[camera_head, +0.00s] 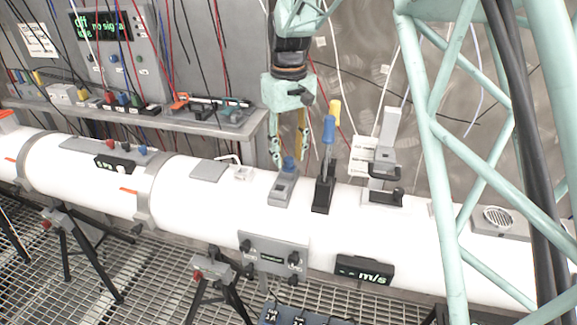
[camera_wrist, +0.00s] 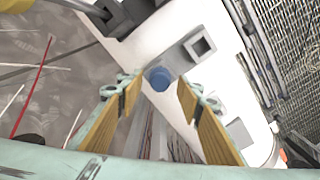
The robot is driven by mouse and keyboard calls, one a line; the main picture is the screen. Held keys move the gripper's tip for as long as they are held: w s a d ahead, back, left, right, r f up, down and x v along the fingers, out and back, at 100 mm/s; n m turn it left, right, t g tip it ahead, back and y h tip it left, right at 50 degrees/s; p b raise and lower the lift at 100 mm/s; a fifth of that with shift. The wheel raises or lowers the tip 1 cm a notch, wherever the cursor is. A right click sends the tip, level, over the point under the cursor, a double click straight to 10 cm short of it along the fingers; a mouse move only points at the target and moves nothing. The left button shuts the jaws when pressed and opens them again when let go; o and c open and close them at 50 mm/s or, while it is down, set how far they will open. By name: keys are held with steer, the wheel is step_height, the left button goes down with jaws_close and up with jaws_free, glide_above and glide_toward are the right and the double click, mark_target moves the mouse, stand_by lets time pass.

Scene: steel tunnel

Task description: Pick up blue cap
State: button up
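The blue cap (camera_head: 289,163) sits on a grey block (camera_head: 282,188) on top of the white pipe. In the wrist view the blue cap (camera_wrist: 159,78) lies between and just beyond the fingertips. My gripper (camera_head: 288,155) is above the block with its fingers pointing down. In the wrist view my gripper (camera_wrist: 158,92) is open, with its two tan finger pads spread to either side of the cap. A gap shows between the cap and each pad. The grey block also shows in the wrist view (camera_wrist: 186,55), with a square opening at one end.
A grey clamp fixture (camera_head: 386,165) stands further right. A shelf with tools (camera_head: 210,112) runs behind. A teal lattice frame (camera_head: 440,150) fills the right foreground.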

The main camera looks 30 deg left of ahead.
steer(key=shift+f, duration=1)
steer(key=c, duration=0.9)
